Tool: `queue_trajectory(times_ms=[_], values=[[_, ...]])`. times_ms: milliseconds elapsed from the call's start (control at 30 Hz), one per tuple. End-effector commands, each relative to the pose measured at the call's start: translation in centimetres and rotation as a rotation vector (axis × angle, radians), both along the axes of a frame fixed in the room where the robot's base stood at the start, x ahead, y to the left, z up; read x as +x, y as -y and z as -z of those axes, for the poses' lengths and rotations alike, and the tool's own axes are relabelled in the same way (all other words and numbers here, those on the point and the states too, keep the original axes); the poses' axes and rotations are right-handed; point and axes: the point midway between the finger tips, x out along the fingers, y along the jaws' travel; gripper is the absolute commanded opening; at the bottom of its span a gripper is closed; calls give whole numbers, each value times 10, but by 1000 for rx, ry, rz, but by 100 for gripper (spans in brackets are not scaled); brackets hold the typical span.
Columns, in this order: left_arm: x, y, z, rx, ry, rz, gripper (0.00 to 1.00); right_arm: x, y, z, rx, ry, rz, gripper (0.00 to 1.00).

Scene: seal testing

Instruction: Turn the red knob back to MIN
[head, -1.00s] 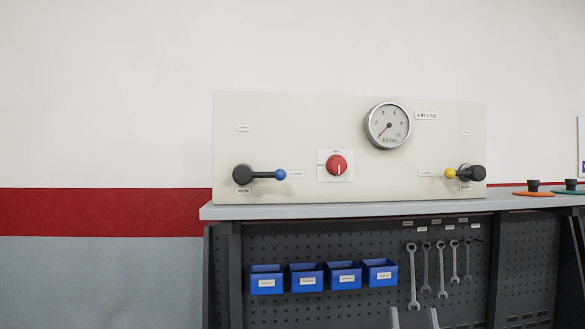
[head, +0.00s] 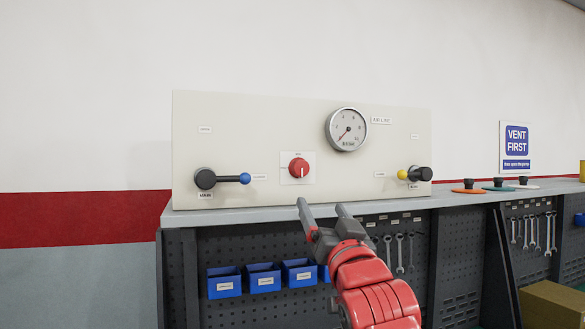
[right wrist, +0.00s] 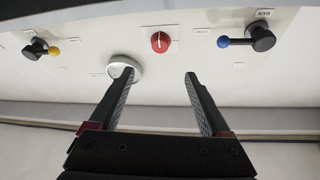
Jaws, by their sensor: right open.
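The red knob (head: 299,168) sits on a white plate in the middle of the cream panel (head: 240,125). Its white mark points down in the head view. The knob also shows in the right wrist view (right wrist: 160,42), upside down, beyond the gap between the fingers. The MIN lettering is too small to read. My right gripper (head: 322,206) is open and empty, below and a little right of the knob, apart from it. Its two fingers (right wrist: 150,85) point toward the panel in the right wrist view. My left gripper is not in view.
A lever with a blue ball (head: 245,179) is left of the knob, and one with a yellow ball (head: 402,174) is right. A round gauge (head: 347,129) is above right. The bench edge (head: 240,216) runs under the panel. Blue bins (head: 224,284) hang below.

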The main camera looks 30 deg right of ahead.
Motion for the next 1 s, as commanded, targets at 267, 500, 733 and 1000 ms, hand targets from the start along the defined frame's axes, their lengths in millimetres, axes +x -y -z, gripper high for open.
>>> queue_trajectory(times_ms=[267, 500, 733, 1000], values=[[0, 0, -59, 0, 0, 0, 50, 21, 7, -18, 0, -3, -2, 81], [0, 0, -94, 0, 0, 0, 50, 65, 23, -34, 0, -4, -3, 81], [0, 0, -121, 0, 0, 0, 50, 109, 40, -53, 0, -3, -2, 81], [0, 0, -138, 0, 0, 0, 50, 139, 52, -64, -3, 2, -2, 81]])
